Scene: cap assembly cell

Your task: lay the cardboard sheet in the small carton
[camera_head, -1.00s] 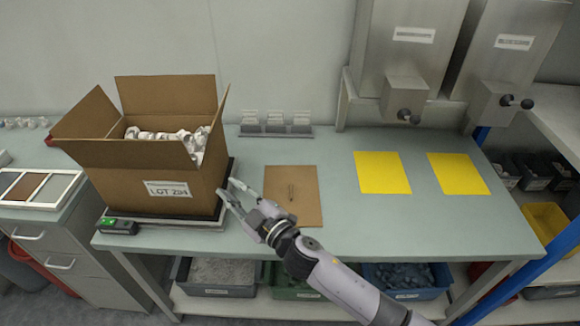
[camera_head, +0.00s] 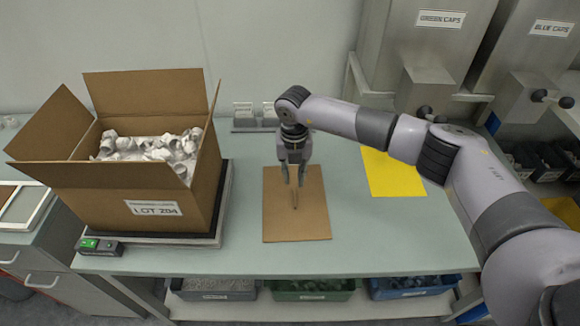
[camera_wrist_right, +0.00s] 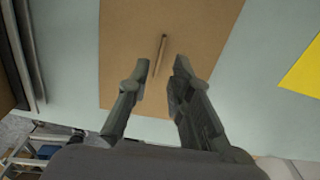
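The cardboard sheet (camera_head: 310,222) lies flat on the table, right of the carton, with a small upright tab or handle at its middle. My right gripper (camera_head: 294,183) points down above the sheet, its fingers apart on either side of the tab in the head view. In the right wrist view the open fingers (camera_wrist_right: 162,70) reach toward the sheet (camera_wrist_right: 205,30), with the tab (camera_wrist_right: 161,48) between and beyond their tips. The carton (camera_head: 150,212), labelled LOT 204, stands open at left with flaps up and white-grey parts inside. My left gripper is not in view.
The carton rests on a scale (camera_head: 228,190) with a green-lit display (camera_head: 99,246). A yellow sheet (camera_head: 388,180) lies right of the cardboard, partly behind my arm. Cap dispensers (camera_head: 440,30) stand at the back right. The table's front strip is clear.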

